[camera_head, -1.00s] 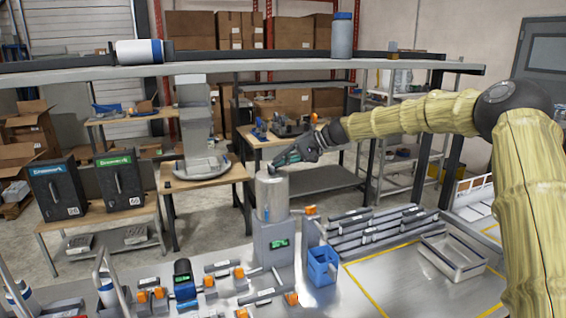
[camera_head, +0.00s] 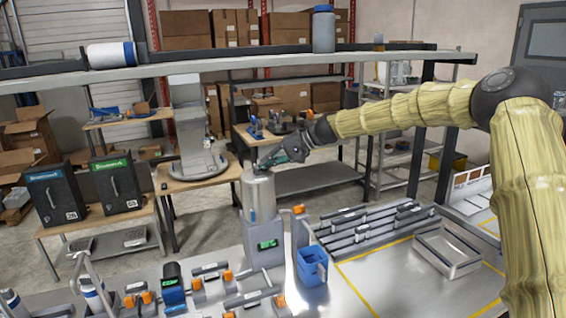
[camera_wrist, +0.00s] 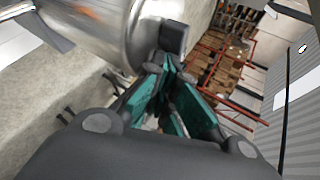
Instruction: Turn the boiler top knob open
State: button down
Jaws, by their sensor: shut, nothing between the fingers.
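The boiler (camera_head: 260,199) is a silver metal cylinder on a grey base with a green display, in the middle of the head view. Its shiny body (camera_wrist: 115,28) fills the upper left of the wrist view. The top knob (camera_wrist: 174,37) shows there as a dark block at the boiler's rim. My gripper (camera_head: 262,166) is at the boiler's top, its fingers shut and empty. In the wrist view my green-padded fingers (camera_wrist: 165,75) point up at the knob, with the tips right beside it. I cannot tell whether they touch it.
A blue open bin (camera_head: 312,268) stands right of the boiler base. A grey tray (camera_head: 447,252) lies further right. A shelf (camera_head: 230,69) runs behind, above the arm.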

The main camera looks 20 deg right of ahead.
jog(key=d+r+b, duration=0.1)
jog(key=d+r, duration=0.1)
jog(key=d, duration=0.5)
jog(key=d+r+b, duration=0.2)
jog(key=d, duration=0.5)
jog(key=shift+w+r, duration=0.4)
